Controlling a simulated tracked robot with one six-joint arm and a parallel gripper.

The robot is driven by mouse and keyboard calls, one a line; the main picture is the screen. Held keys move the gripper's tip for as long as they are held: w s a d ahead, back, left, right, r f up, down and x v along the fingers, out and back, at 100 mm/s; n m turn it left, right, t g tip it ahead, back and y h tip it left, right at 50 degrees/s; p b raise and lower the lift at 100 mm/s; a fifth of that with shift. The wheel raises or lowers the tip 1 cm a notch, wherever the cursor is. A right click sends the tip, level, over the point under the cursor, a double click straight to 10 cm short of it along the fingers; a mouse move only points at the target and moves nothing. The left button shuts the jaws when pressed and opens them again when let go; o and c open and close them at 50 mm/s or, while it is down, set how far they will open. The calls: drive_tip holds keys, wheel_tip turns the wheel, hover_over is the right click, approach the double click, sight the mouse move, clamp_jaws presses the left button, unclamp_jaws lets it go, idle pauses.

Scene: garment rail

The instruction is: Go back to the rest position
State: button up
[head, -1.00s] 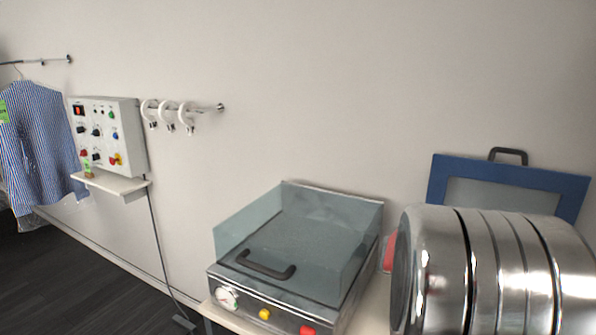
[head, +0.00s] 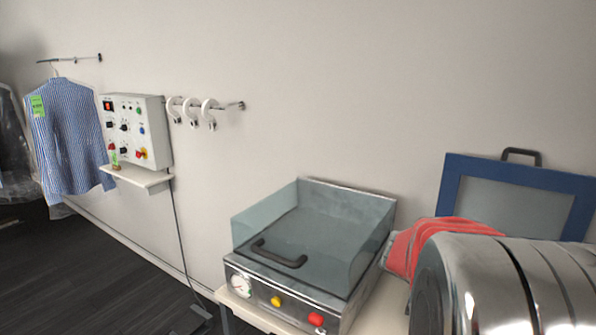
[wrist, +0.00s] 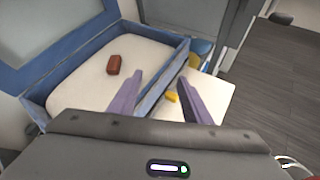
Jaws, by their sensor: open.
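My gripper (wrist: 160,92) shows in the wrist view with its two purple-grey fingers apart and nothing between them. It hangs above the near right edge of a blue-framed box (wrist: 68,78) with a pale bed and a raised lid. A small red-brown block (wrist: 114,65) lies on the bed, to the left of the fingers. A small yellow piece (wrist: 171,96) shows on a pale surface between the fingers. In the head view, a large shiny metal cylinder (head: 478,285) fills the lower right; the fingers are not seen there.
A clear-lidded steel machine (head: 310,245) stands on a table. A red cloth (head: 440,240) lies behind the cylinder, before a blue-framed panel (head: 518,195). Dark floor (head: 100,265) is open at left.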

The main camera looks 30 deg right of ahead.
drive_tip(key=w+a+m+t+y, duration=0.3)
drive_tip(key=a+m+t+y, duration=0.2)
drive_tip(key=a, duration=1.7)
drive_tip(key=w+a+m+t+y, duration=0.3)
drive_tip(key=a+m+t+y, duration=0.2)
drive_tip(key=a, duration=1.8)
drive_tip(key=shift+a+f+m+y, duration=0.25)
drive_tip(key=shift+m+y, duration=0.05)
drive_tip(key=shift+y, duration=0.2)
drive_tip(key=shift+w, duration=0.1)
